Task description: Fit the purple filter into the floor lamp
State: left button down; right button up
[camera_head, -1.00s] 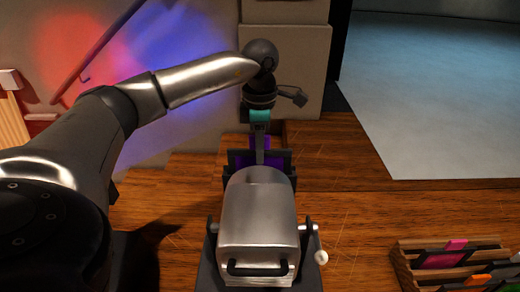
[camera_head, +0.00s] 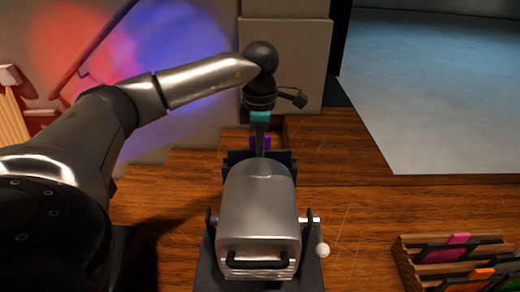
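The floor lamp (camera_head: 258,215) has a silver body, stands in the lower middle and faces away from me. My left arm comes in from the left, and its gripper (camera_head: 259,145) points down at the lamp's far front end. A small piece of the purple filter (camera_head: 254,142) shows beside the gripper fingers, at the dark frame (camera_head: 235,157) on the lamp's front. The fingertips and most of the filter are hidden behind the lamp body, so I cannot tell how deep the filter sits. My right gripper is not in view.
A wooden rack (camera_head: 450,262) with several coloured filters in dark frames stands at the lower right. The wooden floor between lamp and rack is clear.

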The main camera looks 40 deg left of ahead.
pick_arm(q)
jog(key=shift+f, duration=0.25)
jog(key=c, duration=0.8)
grip_release()
jog(key=shift+c, duration=0.2)
jog(key=shift+f, duration=0.1)
notch_tip(320, 180, up, 11)
jog(key=shift+f, duration=0.1)
notch_tip(320, 180, up, 4)
jog(key=shift+a+f+p, duration=0.1)
jog(key=shift+p, duration=0.7)
jog(key=shift+r, duration=0.45)
